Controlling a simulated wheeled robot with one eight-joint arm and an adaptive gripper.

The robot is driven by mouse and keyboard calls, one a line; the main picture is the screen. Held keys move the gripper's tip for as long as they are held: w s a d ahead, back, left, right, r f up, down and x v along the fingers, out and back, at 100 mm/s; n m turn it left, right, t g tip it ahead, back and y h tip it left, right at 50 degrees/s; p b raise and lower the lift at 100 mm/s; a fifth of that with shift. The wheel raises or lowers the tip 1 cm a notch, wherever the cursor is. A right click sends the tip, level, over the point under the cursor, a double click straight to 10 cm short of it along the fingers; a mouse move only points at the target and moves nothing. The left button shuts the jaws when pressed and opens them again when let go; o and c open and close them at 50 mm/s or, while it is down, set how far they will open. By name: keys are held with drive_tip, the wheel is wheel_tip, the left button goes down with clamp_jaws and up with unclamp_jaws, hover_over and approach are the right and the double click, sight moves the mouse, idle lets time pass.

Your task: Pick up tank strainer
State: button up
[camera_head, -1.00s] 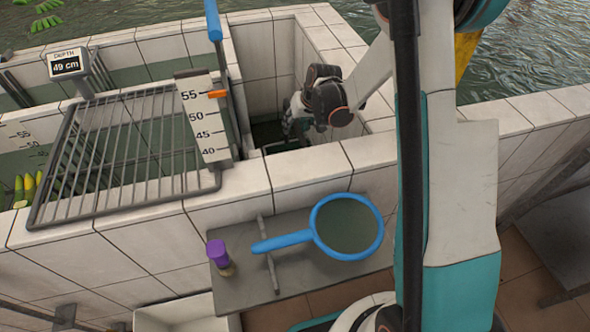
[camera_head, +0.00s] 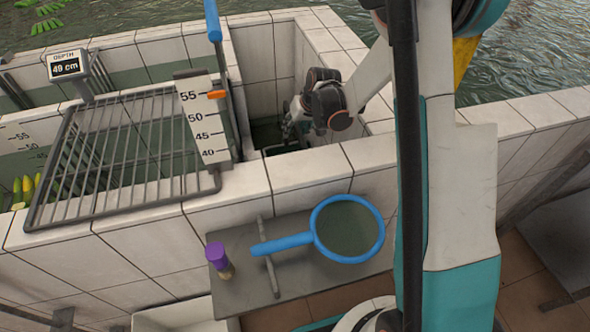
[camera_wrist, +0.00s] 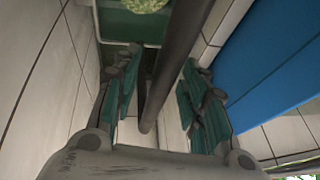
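My gripper (camera_head: 296,126) reaches down into the narrow tiled compartment right of the rack. In the wrist view its two green-padded fingers (camera_wrist: 160,85) are spread apart. A dark rod (camera_wrist: 172,60) runs through the gap between them; I cannot tell whether it touches either finger or what it belongs to. A pale green, mottled round thing (camera_wrist: 147,4) is cut off at the top of the wrist view; I cannot tell what it is. A blue-rimmed round strainer (camera_head: 347,229) with a blue handle lies on the grey shelf outside the tank, away from my gripper.
A metal rack (camera_head: 128,150) lies across the tank walls on the left. A depth scale (camera_head: 205,120) and an upright blue-handled tool (camera_head: 212,20) stand beside the compartment. A purple-capped bottle (camera_head: 218,257) stands on the grey shelf (camera_head: 240,295). Tiled walls (camera_head: 305,166) closely surround my gripper.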

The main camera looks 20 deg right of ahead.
clamp_jaws()
drive_tip(key=shift+r, duration=0.15)
